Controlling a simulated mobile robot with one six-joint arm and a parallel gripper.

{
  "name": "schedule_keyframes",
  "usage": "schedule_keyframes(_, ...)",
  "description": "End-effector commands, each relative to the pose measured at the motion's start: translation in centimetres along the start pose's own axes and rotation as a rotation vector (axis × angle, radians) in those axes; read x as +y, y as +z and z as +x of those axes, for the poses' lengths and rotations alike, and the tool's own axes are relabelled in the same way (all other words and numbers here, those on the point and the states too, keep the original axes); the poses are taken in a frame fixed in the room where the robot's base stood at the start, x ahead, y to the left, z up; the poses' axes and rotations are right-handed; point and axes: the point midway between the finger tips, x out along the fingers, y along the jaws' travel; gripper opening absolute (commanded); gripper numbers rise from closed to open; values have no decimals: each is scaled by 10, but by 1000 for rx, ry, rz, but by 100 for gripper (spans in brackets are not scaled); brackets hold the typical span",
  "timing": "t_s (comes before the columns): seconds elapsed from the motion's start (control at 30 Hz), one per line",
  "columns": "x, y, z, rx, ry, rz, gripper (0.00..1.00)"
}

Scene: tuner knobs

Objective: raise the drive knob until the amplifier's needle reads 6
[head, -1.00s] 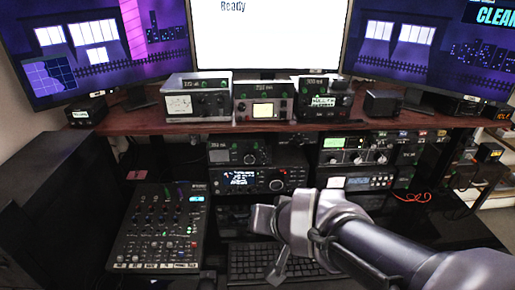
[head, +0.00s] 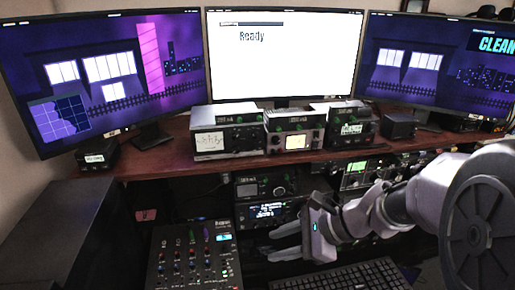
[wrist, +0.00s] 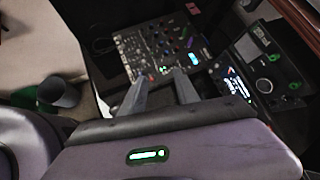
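Three small units stand on the wooden shelf in the head view. The left unit (head: 230,139) has a pale meter face (head: 209,142), the middle one (head: 295,134) a lit yellowish screen, and the right one (head: 350,125) a small display. Their labels are too small to read, so I cannot tell which is the amplifier, which knob is the drive knob, or any needle reading. My gripper (head: 284,242) is below the shelf, in front of the lower radio, pointing left. Its two fingers are apart and empty; they also show in the wrist view (wrist: 160,90), touching nothing visible.
A mixer (head: 195,258) with many knobs lies at lower left; the wrist view shows it beyond the fingers (wrist: 160,50). A keyboard (head: 345,276) lies under my gripper. The shelf edge (head: 165,165) overhangs the lower radios (head: 265,208). Three monitors stand behind.

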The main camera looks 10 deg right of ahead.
Motion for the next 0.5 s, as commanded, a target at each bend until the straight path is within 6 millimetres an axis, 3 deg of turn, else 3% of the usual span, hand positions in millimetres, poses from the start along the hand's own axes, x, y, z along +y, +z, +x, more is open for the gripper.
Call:
schedule_keyframes(0.13, -60, -71, 3, -169, -156, 482, 37)
schedule_keyframes(0.23, -96, -156, -2, -321, -326, 873, 37)
schedule_keyframes(0.3, -106, -219, -8, -418, -449, 1106, 37)
schedule_keyframes(0.4, -104, -284, -14, -515, -580, 1323, 37)
schedule_keyframes(0.5, -99, -316, -16, -562, -646, 1419, 37)
